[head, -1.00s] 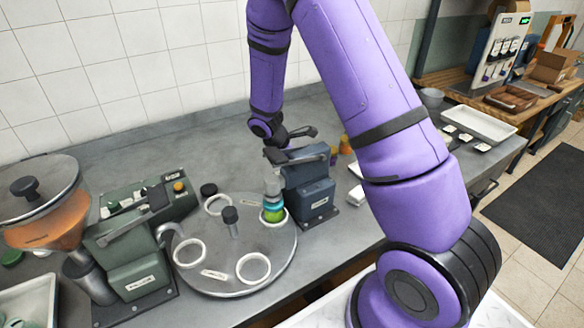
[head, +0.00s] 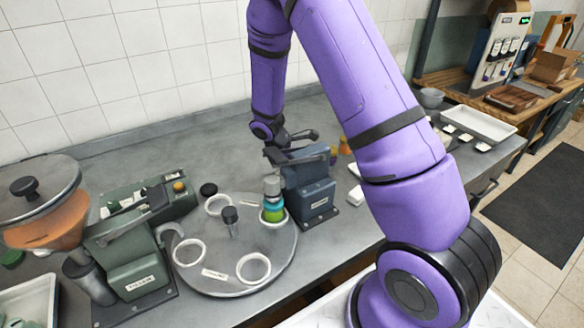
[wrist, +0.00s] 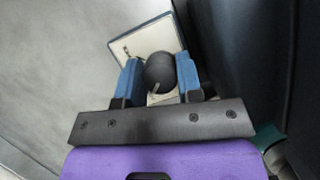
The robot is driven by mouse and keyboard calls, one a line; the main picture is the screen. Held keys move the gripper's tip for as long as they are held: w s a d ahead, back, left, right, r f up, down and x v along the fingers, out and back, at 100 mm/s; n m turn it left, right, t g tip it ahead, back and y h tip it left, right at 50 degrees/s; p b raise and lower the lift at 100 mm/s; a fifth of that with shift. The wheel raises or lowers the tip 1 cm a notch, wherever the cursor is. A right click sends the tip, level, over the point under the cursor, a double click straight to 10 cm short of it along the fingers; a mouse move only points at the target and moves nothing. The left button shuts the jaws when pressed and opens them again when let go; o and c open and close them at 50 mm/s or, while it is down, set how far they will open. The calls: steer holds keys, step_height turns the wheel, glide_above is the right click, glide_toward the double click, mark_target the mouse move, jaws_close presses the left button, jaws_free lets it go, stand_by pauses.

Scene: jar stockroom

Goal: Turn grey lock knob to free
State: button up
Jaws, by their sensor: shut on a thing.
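In the wrist view the round dark grey lock knob (wrist: 160,70) sits on a pale plate (wrist: 144,43) with a dark border. My gripper (wrist: 159,76) is shut on the knob, one blue finger against its left side and one against its right. A light line on the knob points toward the lower left of the picture. A small dark mark shows on the upper left of the plate; I cannot read it. In the head view my wrist is behind the blue-grey machine (head: 310,188), and the fingers and knob are hidden.
A round turntable (head: 228,262) with several white rings stands in front. One ring holds a green-banded jar (head: 272,208) beside the blue-grey machine. A green filler machine (head: 135,265) stands left. A white tray (head: 480,127) is at the right.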

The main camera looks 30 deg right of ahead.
steer(key=shift+w+m+g+y, duration=0.15)
steer(key=shift+m+g, duration=0.3)
steer(key=shift+m, duration=0.85)
steer(key=shift+s+m+g+y, duration=0.1)
steer(key=shift+m+g+y, duration=0.25)
steer(key=shift+m, duration=0.95)
steer(key=o, duration=0.9)
steer(key=v, duration=1)
steer(key=shift+w+a+r, duration=0.15)
steer(key=shift+w+r, duration=0.15)
